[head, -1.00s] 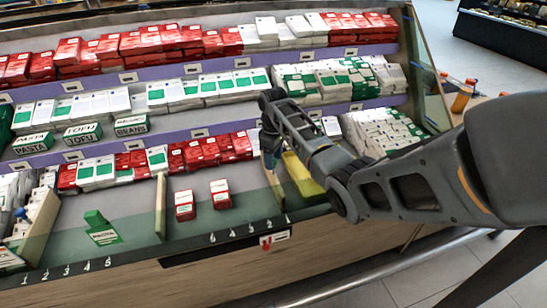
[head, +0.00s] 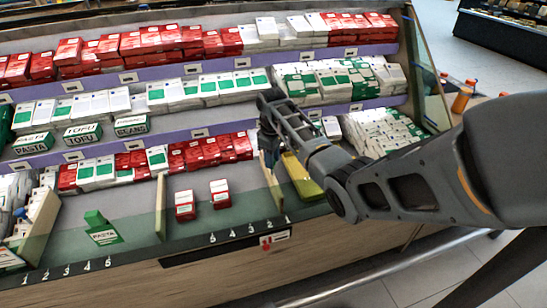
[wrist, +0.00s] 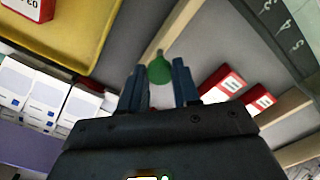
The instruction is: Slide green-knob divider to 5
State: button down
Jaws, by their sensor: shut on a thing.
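The green knob (wrist: 159,70) sits between the two fingers of my gripper (wrist: 159,85) in the wrist view, and the gripper is shut on it. The knob tops a thin beige divider (wrist: 181,22), which also shows in the head view (head: 273,186). In the head view my gripper (head: 270,155) is at the divider's upper part and hides the knob. The divider stands upright, its front end near the 1 and 2 marks of the right-hand scale (head: 250,229). That scale runs from 5 at left to 1 at right.
Two red-and-white boxes (head: 185,205) (head: 220,193) stand left of the divider, with bare shelf between. Another divider (head: 161,205) stands left of them. A yellow tray (head: 302,178) lies close on the right.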

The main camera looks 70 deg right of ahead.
jog(key=w+a+b, duration=0.2)
jog(key=w+a, duration=1.3)
jog(key=w, duration=0.3)
jog(key=shift+a, duration=0.3)
jog(key=shift+w, duration=0.15)
jog(key=c, duration=1)
grip_release()
jog(key=shift+a, duration=0.1)
jog(key=shift+o, duration=1)
notch_tip(320, 180, up, 8)
